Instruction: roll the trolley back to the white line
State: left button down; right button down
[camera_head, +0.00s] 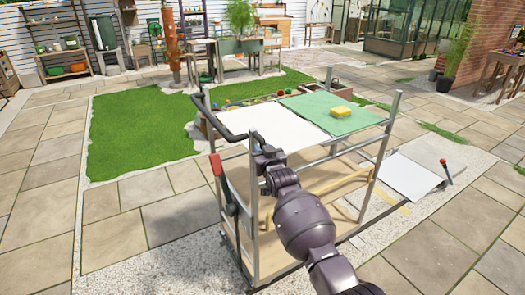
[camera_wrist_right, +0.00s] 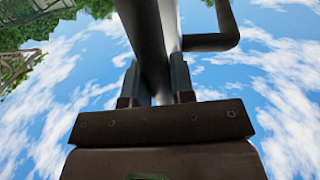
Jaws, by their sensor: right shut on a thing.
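The trolley (camera_head: 381,150) is a metal frame with wooden shelves, standing upright in the middle of the head view. Its top carries a white sheet (camera_head: 274,130) and a green mat. A black bent handle (camera_head: 222,125) is at its near left corner, and a red-gripped lever (camera_head: 216,165) is on its left side. My right gripper (camera_head: 264,158) is shut on a grey bar of the trolley at the near side; the wrist view shows both fingers (camera_wrist_right: 155,85) against the bar. My left gripper is not in view. I cannot make out a clear white line on the ground.
A yellow sponge (camera_head: 341,112) lies on the green mat. A pale board (camera_head: 410,176) and a red-topped stick (camera_head: 446,172) are at the trolley's right. Grass (camera_head: 140,125) lies to the left. Paving at the near left is clear. Benches and plants stand far back.

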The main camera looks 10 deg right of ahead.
jog(key=c, duration=1)
grip_release()
jog(key=shift+s, duration=0.15)
jog(key=s, duration=0.3)
jog(key=s+d, duration=0.1)
jog(key=s, duration=0.6)
jog(key=shift+s+d, duration=0.25)
jog(key=shift+d, duration=0.05)
jog(key=s+d+f+g+h, duration=0.1)
jog(key=s+d+f+g, duration=0.1)
jog(key=s+d+f, duration=0.2)
jog(key=s+d+f+g+h, duration=0.1)
jog(key=s+d+f, duration=0.4)
jog(key=s+f, duration=0.5)
jog(key=s+d+f+g+h, duration=0.1)
jog(key=s+d+f+g, duration=0.2)
jog(key=s, duration=1.8)
jog(key=shift+d+f+m, duration=0.15)
jog(key=shift+d+f, duration=0.1)
jog(key=shift+f, duration=0.5)
jog(key=shift+d+f+m, duration=0.1)
jog(key=shift+d+f, duration=0.1)
jog(key=shift+f, duration=0.5)
jog(key=shift+d+f+m, duration=0.15)
jog(key=shift+d+f, duration=0.1)
jog(key=shift+f, duration=0.5)
